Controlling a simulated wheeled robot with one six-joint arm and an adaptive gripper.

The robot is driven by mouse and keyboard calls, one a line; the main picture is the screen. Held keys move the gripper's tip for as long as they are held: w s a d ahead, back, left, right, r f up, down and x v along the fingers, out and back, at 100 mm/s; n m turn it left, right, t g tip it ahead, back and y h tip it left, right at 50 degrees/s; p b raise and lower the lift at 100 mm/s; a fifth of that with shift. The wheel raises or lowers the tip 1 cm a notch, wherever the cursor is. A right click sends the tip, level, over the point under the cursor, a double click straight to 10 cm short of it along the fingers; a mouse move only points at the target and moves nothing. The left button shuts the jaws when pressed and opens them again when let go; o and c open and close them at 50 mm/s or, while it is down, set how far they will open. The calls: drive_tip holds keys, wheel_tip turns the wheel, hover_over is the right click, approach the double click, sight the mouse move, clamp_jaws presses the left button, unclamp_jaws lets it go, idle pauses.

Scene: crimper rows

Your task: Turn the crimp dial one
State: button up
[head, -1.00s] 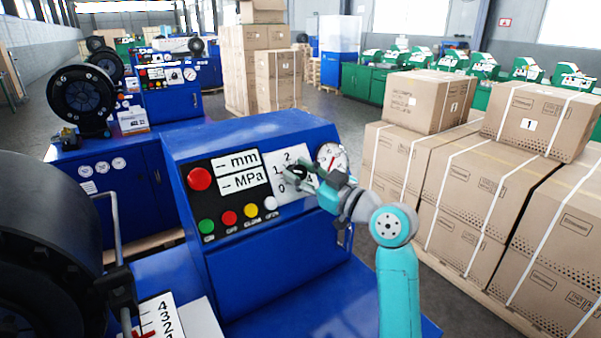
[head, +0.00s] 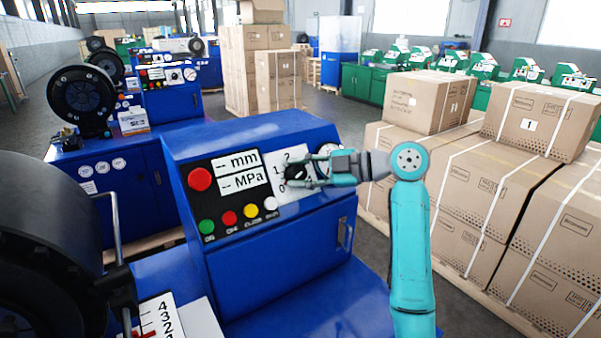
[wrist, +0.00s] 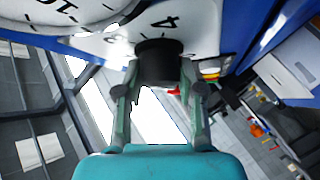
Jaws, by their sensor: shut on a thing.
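The crimp dial is a black knob (head: 293,173) on a white numbered plate (head: 279,166) on the blue machine's sloped panel. In the head view 0, 1 and 2 show at the plate's left and top; my fingers cover its right part. My gripper (head: 301,176) reaches in from the right, lying nearly level, shut on the knob. In the wrist view the black knob (wrist: 160,60) sits between both fingertips (wrist: 160,80), with a 4 on the plate beyond it. The knob's pointer mark cannot be made out.
A round gauge (head: 323,152) just right of the dial is partly behind my gripper. A red button (head: 199,179), two displays (head: 236,164) and several small coloured buttons are on the panel's left. Strapped cartons (head: 470,205) stand right of my arm.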

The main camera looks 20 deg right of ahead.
drive_tip(key=shift+f+n+g, duration=0.15)
drive_tip(key=shift+n+g, duration=0.15)
drive_tip(key=shift+n, duration=0.2)
drive_tip(key=o, duration=1.2)
drive_tip(key=shift+w, duration=0.1)
drive_tip(key=shift+c, duration=0.2)
drive_tip(key=shift+d, duration=0.1)
drive_tip(key=v, duration=1.2)
